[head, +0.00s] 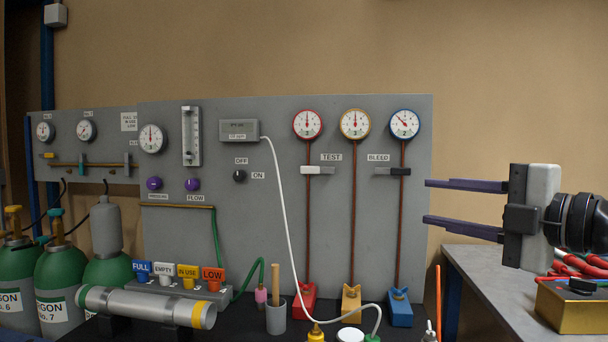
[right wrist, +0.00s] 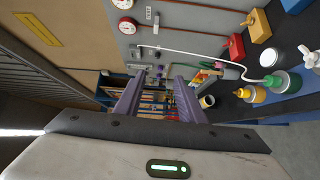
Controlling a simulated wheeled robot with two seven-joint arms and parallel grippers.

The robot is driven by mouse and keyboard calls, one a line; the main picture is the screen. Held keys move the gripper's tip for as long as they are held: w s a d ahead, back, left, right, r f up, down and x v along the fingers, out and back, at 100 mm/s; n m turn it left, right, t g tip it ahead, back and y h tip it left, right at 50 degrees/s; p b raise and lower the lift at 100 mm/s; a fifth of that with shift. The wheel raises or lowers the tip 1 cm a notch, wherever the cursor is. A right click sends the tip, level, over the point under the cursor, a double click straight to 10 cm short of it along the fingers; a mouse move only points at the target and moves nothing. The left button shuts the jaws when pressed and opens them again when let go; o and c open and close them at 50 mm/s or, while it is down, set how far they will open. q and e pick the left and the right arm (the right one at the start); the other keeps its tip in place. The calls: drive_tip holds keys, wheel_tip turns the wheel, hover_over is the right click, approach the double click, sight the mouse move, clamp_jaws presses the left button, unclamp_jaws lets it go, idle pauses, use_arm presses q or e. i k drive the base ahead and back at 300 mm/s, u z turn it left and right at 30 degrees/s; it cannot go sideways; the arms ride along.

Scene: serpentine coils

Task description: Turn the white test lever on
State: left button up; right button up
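The white test lever (head: 316,170) lies level across the thin red-brown pipe below the red-rimmed gauge (head: 308,124), beside the TEST label (head: 331,157) on the grey panel. My right gripper (head: 425,201) is open and empty, to the right of the lever and apart from it in the head view. Its two purple fingers point left. My left gripper is not in view.
A black bleed lever (head: 392,171) sits between the white lever and my right gripper in the head view. A white hose (head: 283,215) hangs down the panel. Red, yellow and blue blocks (head: 351,304) stand below. A grey bench (head: 500,290) is at right.

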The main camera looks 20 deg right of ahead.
sight(304, 170)
drive_tip(key=i, duration=1.1)
